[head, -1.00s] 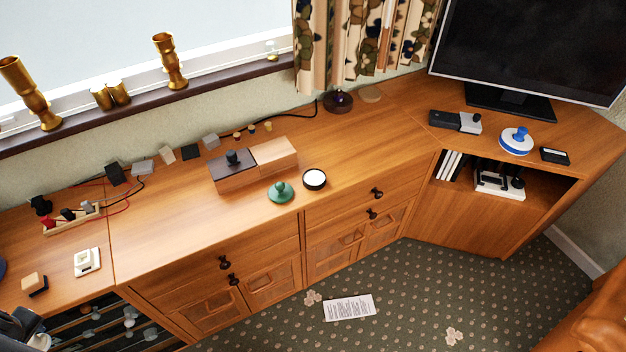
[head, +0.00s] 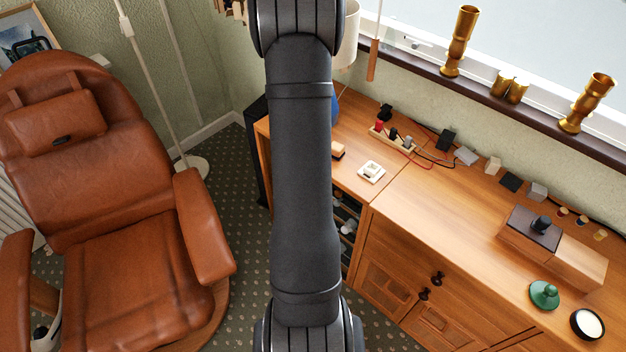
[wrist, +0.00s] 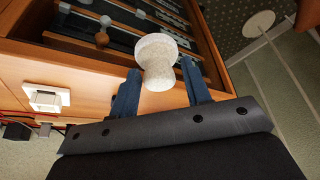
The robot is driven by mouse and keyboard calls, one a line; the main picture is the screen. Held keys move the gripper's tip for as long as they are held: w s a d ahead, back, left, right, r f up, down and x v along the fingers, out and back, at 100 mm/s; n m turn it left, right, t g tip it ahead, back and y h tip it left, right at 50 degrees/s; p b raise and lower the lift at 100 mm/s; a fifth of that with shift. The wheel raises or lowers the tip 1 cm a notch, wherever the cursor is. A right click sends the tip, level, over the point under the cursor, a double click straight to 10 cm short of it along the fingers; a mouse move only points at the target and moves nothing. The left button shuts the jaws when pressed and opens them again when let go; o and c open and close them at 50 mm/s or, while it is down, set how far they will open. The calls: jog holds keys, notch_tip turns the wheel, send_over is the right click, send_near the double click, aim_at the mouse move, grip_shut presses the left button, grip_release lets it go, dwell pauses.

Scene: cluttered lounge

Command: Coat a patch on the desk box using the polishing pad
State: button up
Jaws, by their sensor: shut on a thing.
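In the wrist view, my gripper (wrist: 160,88) is shut on a pale speckled spool-shaped piece, which I take to be the polishing pad (wrist: 157,52). It has a wide round end and a narrower neck between the blue fingers, and is held clear of the wooden furniture. In the head view, my arm hides the gripper and pad. The desk box (head: 570,262) is a long wooden box at the right of the cabinet top, away from my arm. A dark plate with a black knob (head: 542,223) covers its left part; its right part is bare wood.
A green knobbed piece (head: 545,294) and a round black dish with white contents (head: 587,323) sit in front of the box. A white square piece (head: 371,171), power strip (head: 393,138) and cables lie further left. A brown recliner (head: 110,200) stands left.

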jog(key=shift+d, duration=0.1)
